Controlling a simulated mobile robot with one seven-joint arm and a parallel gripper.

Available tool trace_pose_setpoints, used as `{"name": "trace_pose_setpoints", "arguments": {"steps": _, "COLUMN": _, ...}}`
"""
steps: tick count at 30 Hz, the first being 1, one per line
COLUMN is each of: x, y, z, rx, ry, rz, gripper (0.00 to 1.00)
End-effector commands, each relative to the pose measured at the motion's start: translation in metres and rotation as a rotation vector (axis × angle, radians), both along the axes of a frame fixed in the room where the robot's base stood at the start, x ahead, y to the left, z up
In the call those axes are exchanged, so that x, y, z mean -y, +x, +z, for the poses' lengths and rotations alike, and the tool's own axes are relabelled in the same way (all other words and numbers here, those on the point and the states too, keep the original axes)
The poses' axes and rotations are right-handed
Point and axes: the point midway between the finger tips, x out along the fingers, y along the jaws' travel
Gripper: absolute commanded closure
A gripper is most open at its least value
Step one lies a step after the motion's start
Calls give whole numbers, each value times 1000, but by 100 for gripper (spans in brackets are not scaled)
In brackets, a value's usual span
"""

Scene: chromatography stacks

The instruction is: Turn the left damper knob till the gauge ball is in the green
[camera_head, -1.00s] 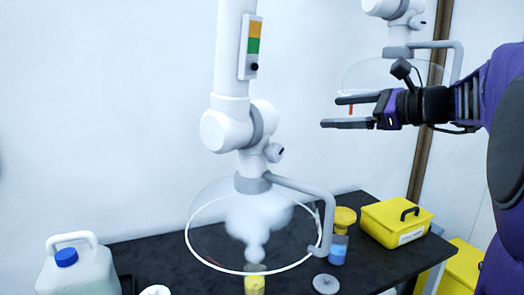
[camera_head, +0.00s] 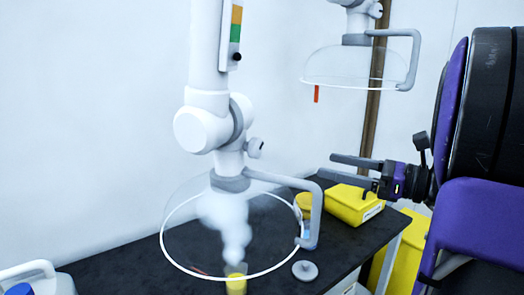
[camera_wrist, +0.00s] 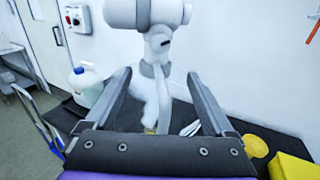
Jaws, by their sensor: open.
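The left damper knob (camera_head: 254,148) is a small grey knob on the right side of the left white extraction arm's joint (camera_head: 203,128). The gauge (camera_head: 230,35) on the tube above has an orange band over a green band. Its dark ball (camera_head: 237,57) sits below the green. My gripper (camera_head: 327,166) is open and empty, pointing left, to the right of the knob and apart from it.
The left clear hood (camera_head: 180,215) has a grey handle (camera_head: 314,215) on its right, below my gripper. White vapour rises under it from a yellow container (camera_head: 236,284). A second hood (camera_head: 350,65) hangs behind. A yellow box (camera_head: 352,205) stands on the black bench (camera_head: 120,270).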

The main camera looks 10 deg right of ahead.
Motion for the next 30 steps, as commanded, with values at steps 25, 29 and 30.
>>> {"name": "trace_pose_setpoints", "arguments": {"steps": 25, "x": -115, "y": 108, "z": 0, "rx": -1, "ry": -2, "rz": 2, "gripper": 12}}
{"name": "trace_pose_setpoints", "arguments": {"steps": 29, "x": -119, "y": 112, "z": 0, "rx": 0, "ry": -1, "rz": 1, "gripper": 12}}
{"name": "trace_pose_setpoints", "arguments": {"steps": 30, "x": -120, "y": 113, "z": 0, "rx": 0, "ry": -1, "rz": 0, "gripper": 12}}
